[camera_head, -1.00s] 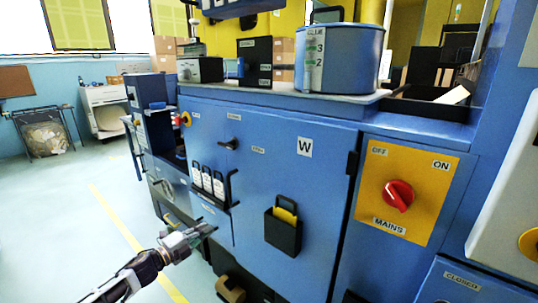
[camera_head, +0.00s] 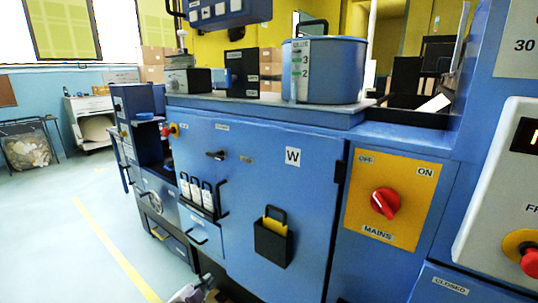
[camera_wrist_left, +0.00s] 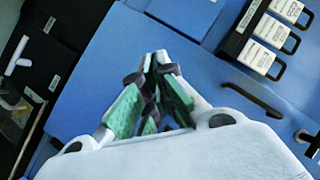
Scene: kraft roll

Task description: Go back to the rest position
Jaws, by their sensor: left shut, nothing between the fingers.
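My left gripper (camera_head: 200,287) shows only in part at the bottom edge of the head view, low in front of the blue machine cabinet (camera_head: 250,185). In the left wrist view its fingers (camera_wrist_left: 155,95) are together with nothing between them, in front of a blue panel. The fingers look apart from the machine's handles. My right gripper is in neither view.
The cabinet carries a red mains switch (camera_head: 385,203) on a yellow plate, a black pocket (camera_head: 272,243), and a rack of white tags (camera_head: 200,196). A blue glue pot (camera_head: 335,70) stands on top. Open floor (camera_head: 60,240) lies to the left.

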